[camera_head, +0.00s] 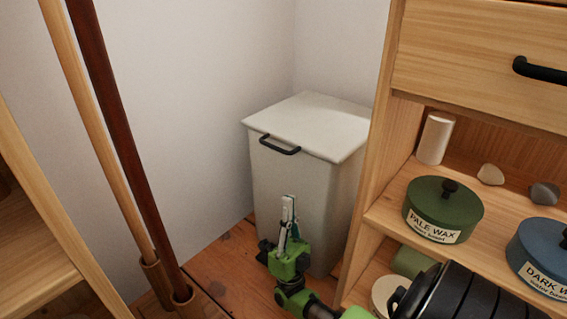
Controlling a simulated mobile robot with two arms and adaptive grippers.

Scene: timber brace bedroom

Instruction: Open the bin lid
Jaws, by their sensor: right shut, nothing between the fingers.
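A light grey bin (278,182) stands in the corner between the walls and the wooden shelf unit. Its lid (315,122) lies closed on top. A dark handle (280,145) is at the lid's front edge. My right gripper (289,205) is in front of the bin's front face, below the handle and apart from it. Its fingers point up and are shut with nothing between them. The bin's lower front is partly hidden by my green and black right arm. My left gripper is not in view.
A wooden shelf unit (372,180) stands close on the right, with a green tin (442,210), a blue tin (542,255) and a black drawer handle (540,70). Two poles (120,140) lean at the left. Some bare floor (225,265) shows left of my gripper.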

